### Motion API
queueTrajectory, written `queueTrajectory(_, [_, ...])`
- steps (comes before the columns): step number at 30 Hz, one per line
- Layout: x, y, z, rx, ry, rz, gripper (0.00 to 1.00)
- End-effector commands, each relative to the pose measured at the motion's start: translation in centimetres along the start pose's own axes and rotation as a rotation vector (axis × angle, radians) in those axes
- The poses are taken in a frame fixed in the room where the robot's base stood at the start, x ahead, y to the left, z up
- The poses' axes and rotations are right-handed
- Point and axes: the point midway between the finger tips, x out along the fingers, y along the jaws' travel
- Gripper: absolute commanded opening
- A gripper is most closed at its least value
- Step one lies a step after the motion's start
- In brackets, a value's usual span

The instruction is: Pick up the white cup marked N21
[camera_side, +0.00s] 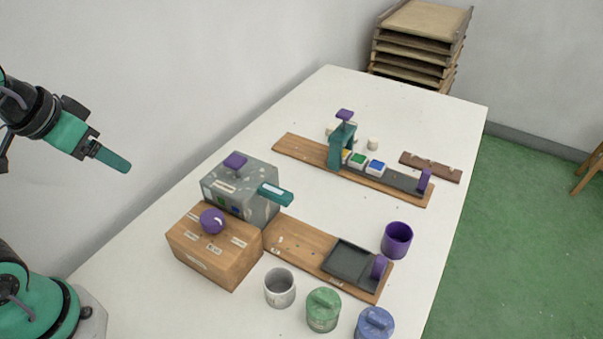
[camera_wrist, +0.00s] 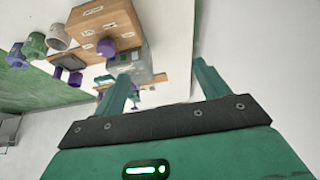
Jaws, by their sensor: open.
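A whitish-grey cup (camera_side: 280,290) stands upright on the white table, in front of the wooden board and left of a green lidded pot. I cannot read a mark on it. In the wrist view the whitish cup (camera_wrist: 57,37) shows at the upper left, outside the space between the fingers. My gripper (camera_side: 118,161) is raised at the left of the side view, well away from the cup. In the wrist view my gripper (camera_wrist: 163,80) has its two green fingers spread apart with nothing held between them.
A wooden box (camera_side: 215,250) with a purple knob and a grey box (camera_side: 240,188) with a teal lever stand left of the cup. A green pot (camera_side: 323,312), a blue pot (camera_side: 374,324) and a purple cup (camera_side: 397,241) are to its right. Wooden trays (camera_side: 415,50) are stacked behind.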

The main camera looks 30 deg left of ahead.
Motion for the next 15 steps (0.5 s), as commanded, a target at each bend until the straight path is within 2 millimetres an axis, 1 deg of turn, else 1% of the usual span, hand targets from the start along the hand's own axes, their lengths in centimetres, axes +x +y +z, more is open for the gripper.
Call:
queueTrajectory(5, [0.2, 0.4, -0.4, 0.007, -0.011, 0.008, 0.74])
queueTrajectory(8, [0.6, 1.1, -0.9, 0.019, -0.029, 0.020, 0.74])
queueTrajectory(11, [1.1, 2.0, -1.6, 0.036, -0.055, 0.037, 0.74])
queueTrajectory(15, [2.2, 4.0, -2.7, 0.066, -0.102, 0.062, 0.74])
